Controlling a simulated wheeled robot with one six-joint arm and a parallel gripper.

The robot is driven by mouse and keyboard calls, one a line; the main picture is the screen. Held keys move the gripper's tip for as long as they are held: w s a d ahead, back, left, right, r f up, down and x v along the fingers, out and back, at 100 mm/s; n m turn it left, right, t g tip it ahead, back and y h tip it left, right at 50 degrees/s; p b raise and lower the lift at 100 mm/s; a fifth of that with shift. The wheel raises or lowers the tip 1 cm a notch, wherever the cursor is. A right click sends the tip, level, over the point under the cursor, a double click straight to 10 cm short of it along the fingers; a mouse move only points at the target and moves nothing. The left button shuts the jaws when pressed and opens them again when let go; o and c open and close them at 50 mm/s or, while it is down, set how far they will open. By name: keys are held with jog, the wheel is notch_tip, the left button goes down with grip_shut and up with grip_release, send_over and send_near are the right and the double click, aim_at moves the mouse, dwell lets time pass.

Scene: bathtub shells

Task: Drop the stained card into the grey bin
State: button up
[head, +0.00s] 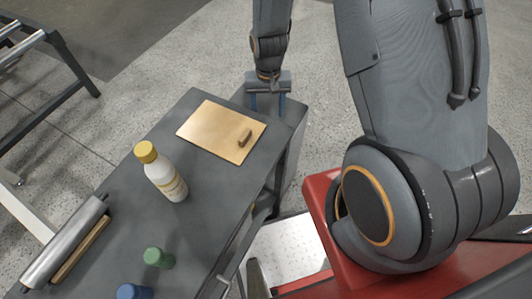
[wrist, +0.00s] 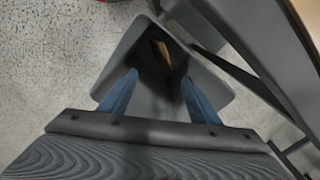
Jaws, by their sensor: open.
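The grey bin (head: 292,158) stands on the floor against the far end of the table, partly hidden by the tabletop in the head view. In the wrist view I look down into the open mouth of the bin (wrist: 122,62). A tan, flat piece, apparently the card (wrist: 162,52), shows inside the bin near its far wall; its stain cannot be made out and I cannot tell whether it is at rest. My gripper (head: 267,106) is over the bin, its two blue fingers apart. In the wrist view the gripper (wrist: 160,78) has nothing between its fingers.
On the dark table (head: 120,207) are a tan board (head: 212,130) with a small brown block (head: 244,138), a white bottle with a yellow cap (head: 166,180), green (head: 157,258) and blue (head: 133,291) caps, and a metallic roll (head: 68,240). Speckled floor lies beyond the bin.

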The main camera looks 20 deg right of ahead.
notch_tip(320, 180, up, 8)
dwell(0.5)
dwell(0.5)
jog(key=s+d+r+n, duration=0.1)
jog(key=s+r+n, duration=0.2)
jog(key=s+r, duration=1.1)
jog(key=shift+s+d, duration=0.25)
jog(key=shift+s, duration=0.25)
